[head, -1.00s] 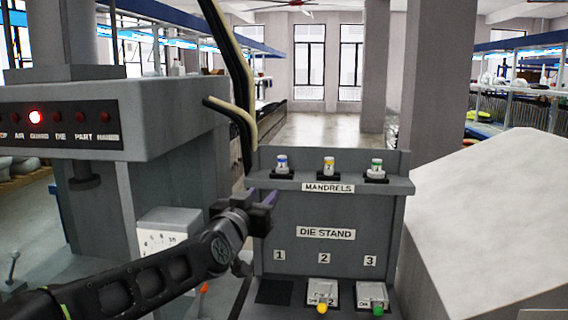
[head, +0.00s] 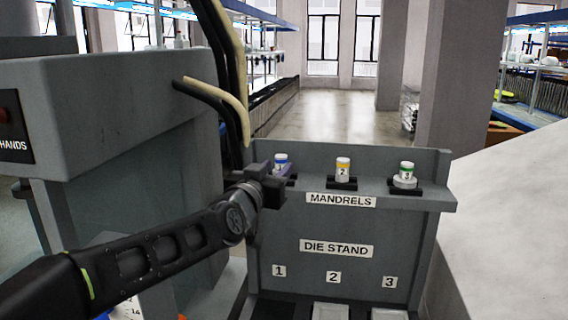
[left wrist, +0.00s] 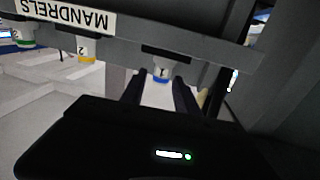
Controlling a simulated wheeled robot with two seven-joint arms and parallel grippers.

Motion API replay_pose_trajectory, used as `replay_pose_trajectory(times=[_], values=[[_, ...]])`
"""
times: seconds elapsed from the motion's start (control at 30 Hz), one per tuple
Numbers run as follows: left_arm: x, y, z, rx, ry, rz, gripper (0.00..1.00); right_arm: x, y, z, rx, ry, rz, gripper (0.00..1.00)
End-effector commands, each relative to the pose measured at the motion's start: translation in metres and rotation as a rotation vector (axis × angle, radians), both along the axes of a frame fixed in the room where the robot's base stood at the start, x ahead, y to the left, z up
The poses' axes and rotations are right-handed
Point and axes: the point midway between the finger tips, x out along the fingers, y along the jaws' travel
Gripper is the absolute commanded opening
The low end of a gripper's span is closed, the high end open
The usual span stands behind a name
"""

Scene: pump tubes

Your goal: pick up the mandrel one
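Mandrel one (head: 281,161), a small white piece with a blue band, stands at the left end of the mandrels shelf. In the left wrist view, mandrel one (left wrist: 162,72) shows upside down between the two dark fingers. My left gripper (head: 280,181) is at the front of that shelf slot and partly hides the mandrel's lower part. The left wrist view shows its fingers (left wrist: 160,90) open, one on each side of the mandrel, with gaps visible. I cannot tell how deep the mandrel sits between them. My right gripper is not in view.
Mandrel two (head: 343,168), with a yellow band, and mandrel three (head: 406,174), with a green band, stand farther right on the same shelf (head: 440,200). Thick black and cream hoses (head: 232,80) hang left of the stand. A large grey machine (head: 120,110) is at left.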

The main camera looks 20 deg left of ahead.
Motion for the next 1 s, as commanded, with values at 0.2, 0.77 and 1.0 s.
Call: replay_pose_trajectory(times=[0.2,0.77,1.0], values=[[0.000,0.000,0.000,0.000,0.000,0.000,0.37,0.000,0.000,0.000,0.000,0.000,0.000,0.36],[0.026,0.003,0.000,0.000,0.000,0.000,0.37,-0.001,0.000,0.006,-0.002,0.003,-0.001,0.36],[0.035,0.005,0.002,-0.001,0.001,0.000,0.37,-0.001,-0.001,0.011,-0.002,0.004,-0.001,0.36]])
